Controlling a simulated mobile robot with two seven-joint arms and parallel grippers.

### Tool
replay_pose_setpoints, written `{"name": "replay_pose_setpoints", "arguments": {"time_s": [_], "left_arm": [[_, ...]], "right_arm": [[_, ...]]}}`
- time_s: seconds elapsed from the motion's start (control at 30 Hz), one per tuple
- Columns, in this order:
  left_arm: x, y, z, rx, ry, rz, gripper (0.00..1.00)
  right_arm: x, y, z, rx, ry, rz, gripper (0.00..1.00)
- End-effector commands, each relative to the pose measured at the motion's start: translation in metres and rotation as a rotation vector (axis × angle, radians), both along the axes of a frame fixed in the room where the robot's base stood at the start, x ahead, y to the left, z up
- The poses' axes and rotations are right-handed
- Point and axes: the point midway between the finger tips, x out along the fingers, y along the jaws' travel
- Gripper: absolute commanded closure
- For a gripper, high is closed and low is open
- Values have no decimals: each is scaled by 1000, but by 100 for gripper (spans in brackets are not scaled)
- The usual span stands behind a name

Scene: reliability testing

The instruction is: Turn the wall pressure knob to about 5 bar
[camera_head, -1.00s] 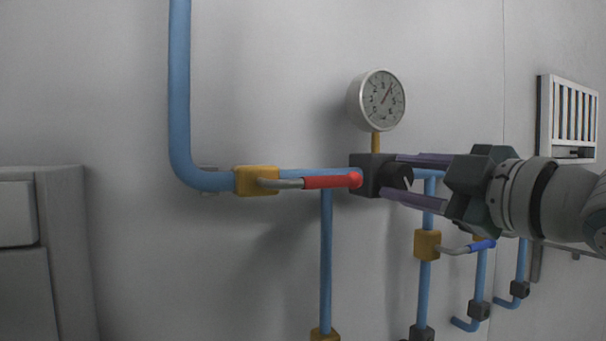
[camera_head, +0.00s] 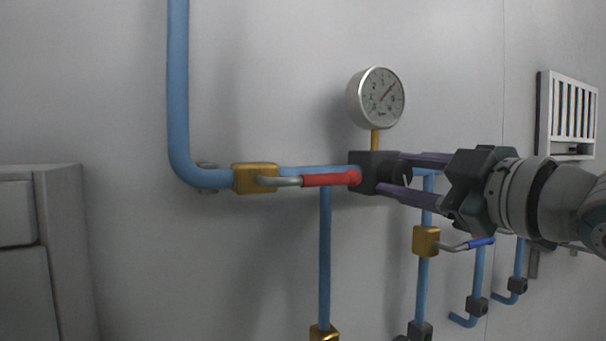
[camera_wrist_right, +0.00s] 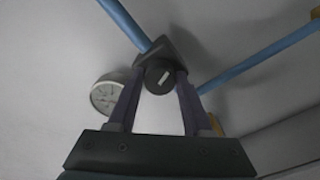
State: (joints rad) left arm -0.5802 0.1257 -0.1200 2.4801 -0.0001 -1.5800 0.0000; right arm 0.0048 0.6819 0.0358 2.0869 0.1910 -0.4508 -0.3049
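The black pressure knob (camera_head: 402,173) sticks out from a dark valve block (camera_head: 368,172) on the wall pipe. In the right wrist view the knob (camera_wrist_right: 160,80) shows a white mark on its face, tilted. My right gripper (camera_head: 394,174) has one finger along each side of the knob, and both look to be touching it. It also shows in the right wrist view (camera_wrist_right: 160,84). A round white gauge (camera_head: 381,97) stands above the block; its needle points up and right, its numerals too small to read surely. My left gripper is out of view.
A red-handled lever (camera_head: 330,180) on a brass valve (camera_head: 255,179) lies just left of the block. Blue pipes (camera_head: 179,90) run along the wall. A blue-handled valve (camera_head: 426,241) sits below my right gripper. A grey cabinet (camera_head: 62,200) stands at left.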

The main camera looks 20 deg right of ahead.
Motion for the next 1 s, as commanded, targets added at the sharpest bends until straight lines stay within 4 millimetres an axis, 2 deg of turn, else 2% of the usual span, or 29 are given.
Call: {"name": "replay_pose_setpoints", "arguments": {"time_s": [0.03,0.2,0.57,0.73,1.0], "left_arm": [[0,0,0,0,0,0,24],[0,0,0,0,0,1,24],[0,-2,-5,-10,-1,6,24],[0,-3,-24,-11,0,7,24],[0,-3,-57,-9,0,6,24]], "right_arm": [[0,0,0,-1,0,0,43],[0,0,0,-1,-1,1,24],[-5,0,-2,-2,0,1,23],[-26,-1,-7,-5,0,3,23],[-75,-5,-10,-4,2,3,23]]}}
